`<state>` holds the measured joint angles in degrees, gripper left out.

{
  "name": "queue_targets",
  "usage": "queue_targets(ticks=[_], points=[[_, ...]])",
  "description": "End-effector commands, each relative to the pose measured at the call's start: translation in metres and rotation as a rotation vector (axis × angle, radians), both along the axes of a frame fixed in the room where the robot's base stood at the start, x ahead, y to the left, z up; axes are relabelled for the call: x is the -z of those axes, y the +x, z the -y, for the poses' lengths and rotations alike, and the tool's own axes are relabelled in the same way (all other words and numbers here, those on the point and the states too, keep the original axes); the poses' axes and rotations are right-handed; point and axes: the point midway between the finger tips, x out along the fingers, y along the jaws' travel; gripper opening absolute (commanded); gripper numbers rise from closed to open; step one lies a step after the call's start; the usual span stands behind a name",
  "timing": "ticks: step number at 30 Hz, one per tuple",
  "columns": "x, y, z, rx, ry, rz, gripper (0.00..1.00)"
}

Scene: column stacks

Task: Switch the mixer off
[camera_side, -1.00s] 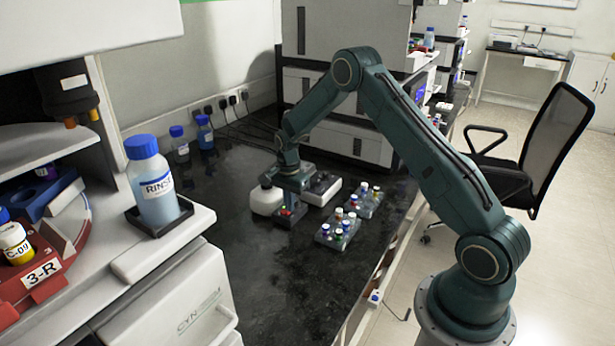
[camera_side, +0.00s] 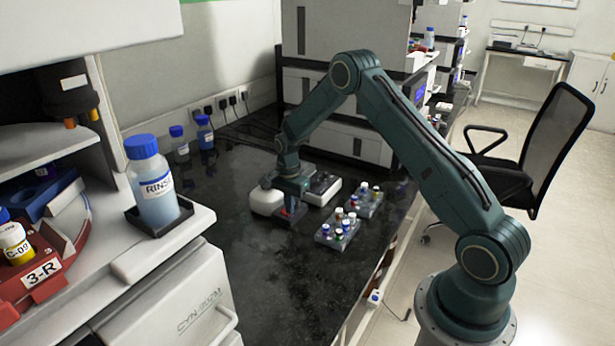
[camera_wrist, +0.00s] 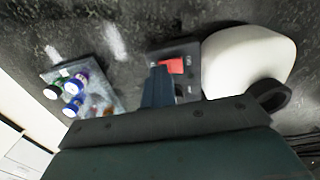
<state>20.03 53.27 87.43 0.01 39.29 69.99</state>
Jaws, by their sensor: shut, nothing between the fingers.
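A small dark switch box with a red rocker (camera_wrist: 171,66) lies on the black bench in the wrist view. My gripper (camera_wrist: 160,72) is shut and empty, its fingertips right beside the red rocker and overlapping its near edge in the picture. I cannot tell whether they touch it. A white rounded body (camera_wrist: 248,60) stands just right of the switch box; it also shows in the side view (camera_side: 266,201). In the side view my gripper (camera_side: 291,211) points down beside it and hides most of the switch box. I cannot tell which unit is the mixer.
A rack of capped vials (camera_side: 338,232) stands close right of my gripper, with a second rack (camera_side: 365,203) behind it. A white-and-dark device (camera_side: 322,188) stands behind the gripper. A rinse bottle (camera_side: 154,185) stands at left. The front bench is clear.

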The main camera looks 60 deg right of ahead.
Motion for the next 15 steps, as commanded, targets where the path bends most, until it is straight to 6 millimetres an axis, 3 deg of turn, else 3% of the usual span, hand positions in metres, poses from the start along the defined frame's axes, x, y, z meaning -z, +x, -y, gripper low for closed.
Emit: queue_targets(ticks=[15], points=[[-0.018, 0.001, 0.0, -0.001, 0.0, 0.002, 0.0]])
